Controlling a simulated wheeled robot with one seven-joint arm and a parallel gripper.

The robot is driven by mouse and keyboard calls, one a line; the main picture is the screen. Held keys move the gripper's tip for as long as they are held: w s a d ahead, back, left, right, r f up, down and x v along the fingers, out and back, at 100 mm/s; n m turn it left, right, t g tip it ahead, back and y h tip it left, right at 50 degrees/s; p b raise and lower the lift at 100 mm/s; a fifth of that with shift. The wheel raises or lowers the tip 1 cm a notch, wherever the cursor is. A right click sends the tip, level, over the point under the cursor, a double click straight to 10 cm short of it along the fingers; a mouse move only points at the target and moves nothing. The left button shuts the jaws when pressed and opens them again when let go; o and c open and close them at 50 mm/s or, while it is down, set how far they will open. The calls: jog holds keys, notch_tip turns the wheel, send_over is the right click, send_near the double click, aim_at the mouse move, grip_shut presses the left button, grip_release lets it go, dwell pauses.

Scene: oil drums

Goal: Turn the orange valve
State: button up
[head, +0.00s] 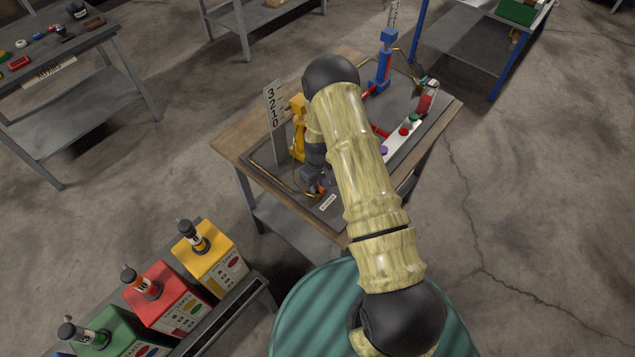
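The orange valve (320,189) shows as a small orange-red patch low on the dark panel of the wooden table, just left of my arm. My gripper (317,187) is dark grey, points down and is right at this patch. Its fingers partly cover the valve, so its handle and angle cannot be made out. At this size I cannot tell whether the fingers are open or shut, or whether they touch the valve.
The wooden table (232,143) also holds a yellow fixture (298,128), a blue post (385,62) and a grey strip with coloured knobs (404,131). Yellow (213,258), red (165,300) and green (112,333) cans stand lower left. Floor to the right is clear.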

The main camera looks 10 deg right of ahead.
grip_shut()
jog(key=shift+f+m+b, duration=0.1)
jog(key=shift+m+b, duration=0.4)
jog(key=shift+b, duration=0.15)
jog(key=m+b, duration=0.2)
jog(key=b, duration=0.1)
jog(key=shift+f+m, duration=0.1)
jog(key=shift+m, duration=0.2)
jog(key=m+b, duration=0.2)
jog(key=m, duration=0.1)
jog(key=shift+m+b, duration=0.3)
jog(key=shift+b, duration=0.1)
jog(key=m+b, duration=0.2)
jog(key=m, duration=0.2)
jog(key=shift+m, duration=0.3)
jog(key=m, duration=0.2)
jog(key=m+b, duration=0.1)
jog(key=m, duration=0.1)
jog(key=shift+r+m, duration=0.2)
jog(key=shift+m, duration=0.1)
